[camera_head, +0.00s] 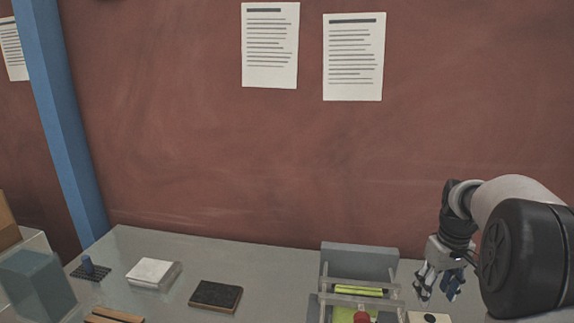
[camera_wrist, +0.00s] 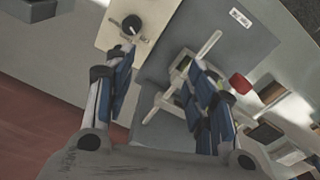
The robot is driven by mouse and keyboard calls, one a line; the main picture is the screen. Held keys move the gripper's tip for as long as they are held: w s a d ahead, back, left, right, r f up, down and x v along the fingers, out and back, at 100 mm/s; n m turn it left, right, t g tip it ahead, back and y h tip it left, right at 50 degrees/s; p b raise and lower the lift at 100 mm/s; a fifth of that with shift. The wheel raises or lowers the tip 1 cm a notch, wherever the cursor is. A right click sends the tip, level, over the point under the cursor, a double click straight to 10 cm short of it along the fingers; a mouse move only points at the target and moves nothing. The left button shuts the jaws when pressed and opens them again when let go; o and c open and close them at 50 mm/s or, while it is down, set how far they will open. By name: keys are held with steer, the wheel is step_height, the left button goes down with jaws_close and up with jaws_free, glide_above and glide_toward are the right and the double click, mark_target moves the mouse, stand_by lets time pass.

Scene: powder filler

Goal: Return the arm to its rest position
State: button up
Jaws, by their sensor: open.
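My gripper (camera_head: 438,286) hangs at the right of the head view, fingers pointing down and apart, with nothing between them. It also shows in the wrist view (camera_wrist: 160,95) with its two blue-padded fingers spread. My arm reaches in from the right edge of the head view. The powder filler (camera_head: 361,262), a grey unit with a pale frame, a yellow-green bar and a red knob (camera_head: 362,317), stands just left of my gripper. The wrist view shows its grey plate (camera_wrist: 240,42) and red knob (camera_wrist: 241,83) beyond the fingers.
A cream block with a black knob (camera_head: 429,318) sits below my gripper. The grey table (camera_head: 250,258) has clear patches at the back.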

steer(key=s+a+r+t+b, duration=0.1)
steer(key=s+a+r+b, duration=0.15)
steer(key=s+a, duration=0.45)
steer(key=s+a+r+t+b, duration=0.1)
steer(key=s+a+r, duration=0.4)
steer(key=a, duration=0.5)
steer(key=s+a+f+t+b, duration=0.1)
steer(key=s+a+f, duration=0.2)
steer(key=s, duration=0.4)
steer(key=s+a+f+b, duration=0.1)
steer(key=s+a+f, duration=0.2)
steer(key=s, duration=0.4)
steer(key=shift+s+a+f+m+t, duration=0.3)
steer(key=shift+a+f+m+t, duration=0.1)
steer(key=shift+a, duration=0.15)
